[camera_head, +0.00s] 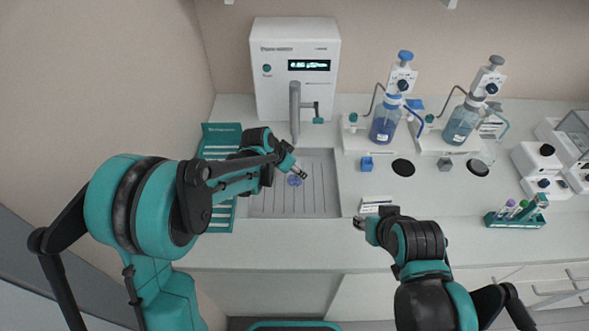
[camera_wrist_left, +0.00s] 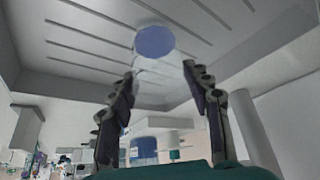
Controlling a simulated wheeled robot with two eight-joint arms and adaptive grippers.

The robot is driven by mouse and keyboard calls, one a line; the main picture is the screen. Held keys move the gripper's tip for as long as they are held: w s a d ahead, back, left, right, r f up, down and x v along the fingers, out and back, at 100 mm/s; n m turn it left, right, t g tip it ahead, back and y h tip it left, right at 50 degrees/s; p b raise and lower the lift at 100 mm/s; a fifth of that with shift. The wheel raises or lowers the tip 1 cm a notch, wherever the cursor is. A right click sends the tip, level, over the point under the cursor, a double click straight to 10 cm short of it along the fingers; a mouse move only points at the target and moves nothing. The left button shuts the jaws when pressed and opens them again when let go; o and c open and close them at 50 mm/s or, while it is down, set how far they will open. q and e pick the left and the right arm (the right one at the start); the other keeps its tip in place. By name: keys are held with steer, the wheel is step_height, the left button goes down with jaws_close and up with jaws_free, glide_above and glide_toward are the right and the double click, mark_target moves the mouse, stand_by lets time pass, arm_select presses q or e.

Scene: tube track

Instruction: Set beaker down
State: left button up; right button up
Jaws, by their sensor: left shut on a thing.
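The beaker is clear and hard to make out. Its blue round part (camera_head: 294,181) shows over the ribbed floor of the recessed basin (camera_head: 334,180) in the head view. In the left wrist view the blue disc of the beaker (camera_wrist_left: 154,41) lies just beyond the fingertips, with its faint clear wall between them. My left gripper (camera_head: 299,172) is shut on the beaker; it also shows in the left wrist view (camera_wrist_left: 160,90). I cannot tell whether the beaker touches the basin floor. My right gripper (camera_head: 360,223) is near the counter's front edge, away from the beaker; its opening is unclear.
A white dispensing machine (camera_head: 295,70) with a spout stands behind the basin. Two bottles with blue liquid (camera_head: 385,120) (camera_head: 461,122) stand to its right.

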arm_select(q)
steer(key=shift+f, duration=0.1)
steer(key=o, duration=1)
steer(key=shift+s+a+r, duration=0.1)
steer(key=shift+r, duration=0.4)
steer(key=p+v, duration=0.4)
steer(key=v, duration=0.7)
steer(key=s+a+r+n+t+y, duration=0.1)
steer(key=s+a+r+n+y, duration=0.1)
steer(key=s+a+n, duration=0.2)
steer(key=s+a+r+n+t+y, duration=0.2)
steer(key=s+a+n, duration=0.3)
steer(key=s+a, duration=0.4)
steer(key=s, duration=0.7)
steer(key=shift+s+a+r, duration=0.2)
steer(key=shift+s+a, duration=0.1)
steer(key=shift+a, duration=0.05)
